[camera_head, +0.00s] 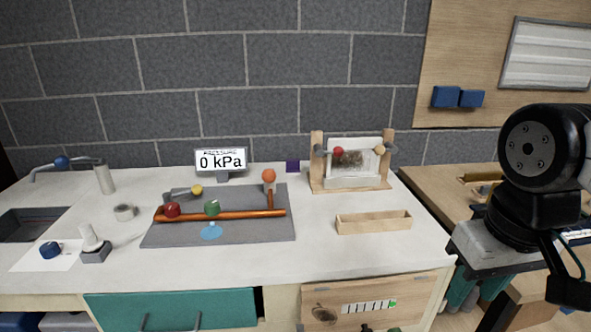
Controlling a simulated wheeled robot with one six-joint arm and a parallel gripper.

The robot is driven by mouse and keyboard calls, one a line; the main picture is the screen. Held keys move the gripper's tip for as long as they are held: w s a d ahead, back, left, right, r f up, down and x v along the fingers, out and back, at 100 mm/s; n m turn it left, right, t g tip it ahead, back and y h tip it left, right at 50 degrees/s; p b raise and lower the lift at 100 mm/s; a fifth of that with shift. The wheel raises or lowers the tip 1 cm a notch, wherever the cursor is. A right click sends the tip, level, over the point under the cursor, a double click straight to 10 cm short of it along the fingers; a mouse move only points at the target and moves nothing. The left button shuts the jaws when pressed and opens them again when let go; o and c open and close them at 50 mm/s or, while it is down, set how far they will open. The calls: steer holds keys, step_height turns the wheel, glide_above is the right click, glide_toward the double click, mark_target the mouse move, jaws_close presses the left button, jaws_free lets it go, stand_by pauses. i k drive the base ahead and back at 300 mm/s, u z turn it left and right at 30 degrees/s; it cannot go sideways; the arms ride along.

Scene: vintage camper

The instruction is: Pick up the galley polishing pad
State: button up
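I cannot tell for sure which object is the galley polishing pad. A small grey block with a white upright handle (93,246) stands at the front left of the white counter (330,262) and may be it. Beside it, a small dark blue round object (50,250) sits on a white sheet (28,260). My black arm shows at the right edge, far from both. My gripper is out of the picture, so its fingers do not show.
A grey mat (265,225) carries copper pipes (245,213) with coloured knobs. A wooden tray (373,227) and a wood-framed panel (350,183) stand to the right. A sink (30,225) is at far left. A pressure display (221,161) reads 0 kPa. The counter's front middle is clear.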

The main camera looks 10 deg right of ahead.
mark_target(293, 167)
steer(key=z, duration=0.1)
steer(key=k, duration=0.4)
steer(key=u, duration=0.75)
steer(key=i, duration=1.35)
steer(key=z, duration=0.65)
